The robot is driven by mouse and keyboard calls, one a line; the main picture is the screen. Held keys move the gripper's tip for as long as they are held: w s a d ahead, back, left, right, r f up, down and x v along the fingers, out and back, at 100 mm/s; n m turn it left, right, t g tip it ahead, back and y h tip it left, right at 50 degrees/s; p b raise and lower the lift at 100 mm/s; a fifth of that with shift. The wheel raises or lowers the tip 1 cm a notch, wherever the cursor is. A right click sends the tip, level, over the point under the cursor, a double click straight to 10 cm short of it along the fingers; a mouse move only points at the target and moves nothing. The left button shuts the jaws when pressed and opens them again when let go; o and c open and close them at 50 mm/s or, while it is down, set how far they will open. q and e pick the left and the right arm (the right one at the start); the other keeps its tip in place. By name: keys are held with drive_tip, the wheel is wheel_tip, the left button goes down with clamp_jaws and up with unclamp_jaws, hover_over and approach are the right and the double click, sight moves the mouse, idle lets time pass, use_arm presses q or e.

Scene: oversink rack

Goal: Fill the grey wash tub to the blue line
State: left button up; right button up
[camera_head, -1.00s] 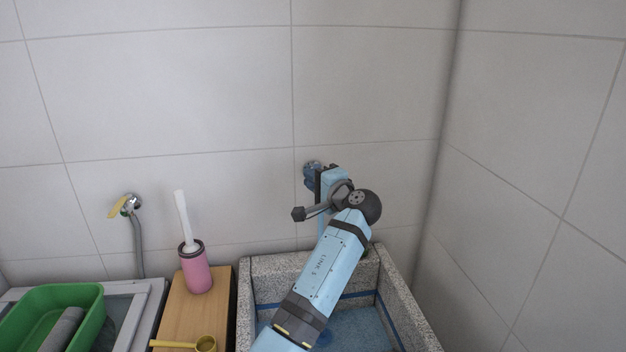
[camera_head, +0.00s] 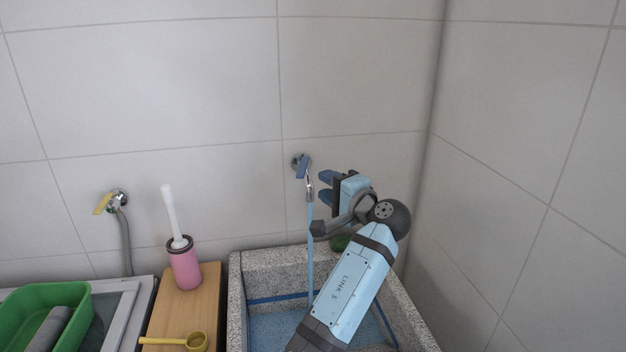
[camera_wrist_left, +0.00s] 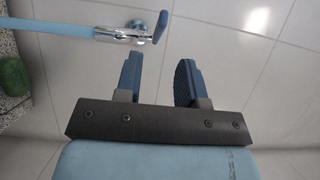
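The grey speckled wash tub (camera_head: 262,262) stands below the wall tap (camera_head: 309,186), with a blue line (camera_head: 275,298) around its inner wall. Bluish water (camera_head: 268,325) lies in it, its surface seemingly a little below the line at the back; my arm hides part of the tub. A light-blue stream (camera_head: 310,250) runs straight down from the tap into the tub. The tap's blue handle (camera_head: 303,167) also shows in the left wrist view (camera_wrist_left: 160,27). My left gripper (camera_head: 322,187) is open and empty, just right of the tap and apart from the handle.
A green object (camera_head: 340,243) sits at the tub's back rim. Left of the tub, a wooden stand (camera_head: 200,308) holds a pink brush holder (camera_head: 185,265) and a yellow scoop (camera_head: 192,342). A green basin (camera_head: 75,297) and a yellow-handled tap (camera_head: 117,199) are farther left.

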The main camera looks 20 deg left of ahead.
use_arm(q)
drive_tip(key=shift+v, duration=1.25)
idle(6.8)
